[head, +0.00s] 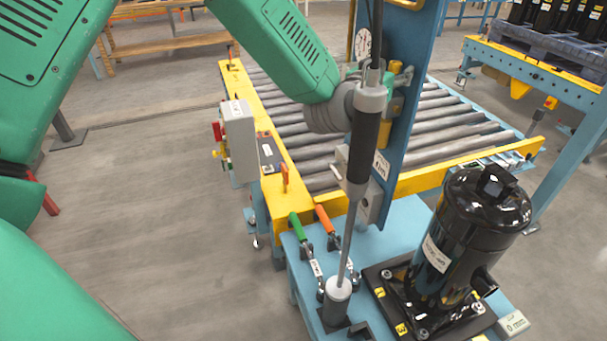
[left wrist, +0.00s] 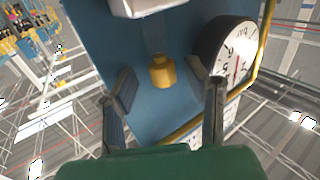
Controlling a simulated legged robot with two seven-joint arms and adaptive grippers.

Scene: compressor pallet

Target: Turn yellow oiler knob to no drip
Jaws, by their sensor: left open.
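The yellow knob (left wrist: 162,70) stands in front of a blue panel in the left wrist view, between the fingers of my left gripper (left wrist: 170,90). The fingers are spread apart, and I see no contact with the knob. In the head view my left arm reaches from the upper left to the blue upright panel (head: 410,95). There, a dark hanging tool (head: 364,145) hides much of the gripper. A yellow part (head: 385,133) shows behind the tool; I cannot tell whether it is the knob. My right gripper is not in view.
A round white gauge (left wrist: 232,58) is close to the right finger in the wrist view. A black compressor (head: 460,240) stands on the blue bench at lower right. Green (head: 299,226) and orange (head: 324,218) handles stand beside the tool. A roller conveyor (head: 435,120) lies behind.

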